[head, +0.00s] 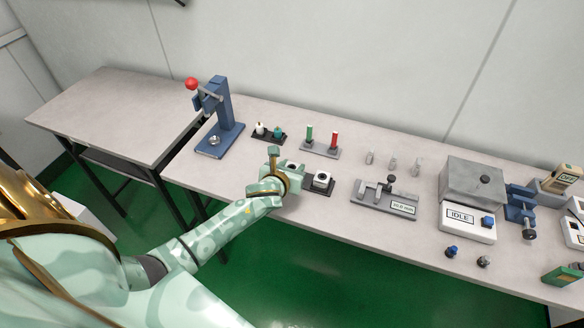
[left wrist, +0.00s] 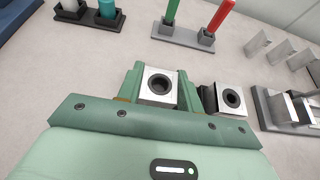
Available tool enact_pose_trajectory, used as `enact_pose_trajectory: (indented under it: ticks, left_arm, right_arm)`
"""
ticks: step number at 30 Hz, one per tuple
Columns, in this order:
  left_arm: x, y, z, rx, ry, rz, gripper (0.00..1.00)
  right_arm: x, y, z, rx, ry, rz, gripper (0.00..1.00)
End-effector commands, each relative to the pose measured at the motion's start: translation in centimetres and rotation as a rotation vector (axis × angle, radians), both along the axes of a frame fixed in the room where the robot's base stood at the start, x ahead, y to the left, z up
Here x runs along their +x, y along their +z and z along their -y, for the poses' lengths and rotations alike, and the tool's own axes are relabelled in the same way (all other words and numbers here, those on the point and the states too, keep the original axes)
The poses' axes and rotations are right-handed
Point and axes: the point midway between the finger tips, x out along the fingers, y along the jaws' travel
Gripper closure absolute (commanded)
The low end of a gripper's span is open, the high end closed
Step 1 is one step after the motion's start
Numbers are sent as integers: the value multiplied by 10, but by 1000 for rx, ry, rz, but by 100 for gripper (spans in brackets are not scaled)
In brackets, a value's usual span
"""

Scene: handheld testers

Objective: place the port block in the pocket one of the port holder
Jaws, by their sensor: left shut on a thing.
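My left gripper (head: 284,176) is shut on a port block, a pale metal block with a round dark hole in its top. In the left wrist view the block (left wrist: 159,85) sits upright between the green fingers. A second, similar block (head: 320,180) stands just right of it, also in the left wrist view (left wrist: 232,99). That block rests on the dark port holder (head: 320,192). The gripper hides the holder's left part, so I cannot tell whether the held block is in a pocket or above it. My right gripper is not in view.
Behind the gripper stand a dark rack (head: 270,136) with white and teal pieces and a grey stand (head: 320,148) with green and red pieces. A grey gauge fixture (head: 384,197) is to the right. A blue press (head: 220,125) stands at the left. The table's front edge is close.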

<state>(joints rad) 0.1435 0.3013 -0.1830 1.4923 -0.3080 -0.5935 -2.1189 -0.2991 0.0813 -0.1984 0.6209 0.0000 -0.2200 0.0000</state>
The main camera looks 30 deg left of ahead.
Motion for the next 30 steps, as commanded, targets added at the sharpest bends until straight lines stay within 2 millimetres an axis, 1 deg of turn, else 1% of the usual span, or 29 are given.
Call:
enact_pose_trajectory:
  ticks: [2,3,4,5,12,14,16,20,24,27,30]
  left_arm:
    - [0,-3,0,1,0,0,89]
    - [0,-2,0,1,0,0,53]
    - [0,-2,0,1,0,0,44]
    - [0,-2,0,1,0,0,42]
    - [0,-2,0,0,0,0,42]
    - [0,1,0,0,0,1,42]
    - [-5,5,1,0,-1,0,42]
    - [-27,19,6,0,-2,2,42]
    - [-57,35,14,0,-2,2,42]
    - [-77,43,18,-1,0,1,42]
    - [-92,49,22,0,0,0,42]
  right_arm:
    - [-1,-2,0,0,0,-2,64]
    - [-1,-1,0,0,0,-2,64]
    - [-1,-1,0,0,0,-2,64]
    - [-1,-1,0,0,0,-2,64]
    - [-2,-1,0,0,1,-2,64]
    - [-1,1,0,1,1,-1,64]
    - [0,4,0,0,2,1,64]
    - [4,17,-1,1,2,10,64]
    - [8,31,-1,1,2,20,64]
    - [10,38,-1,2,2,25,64]
    - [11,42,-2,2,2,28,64]
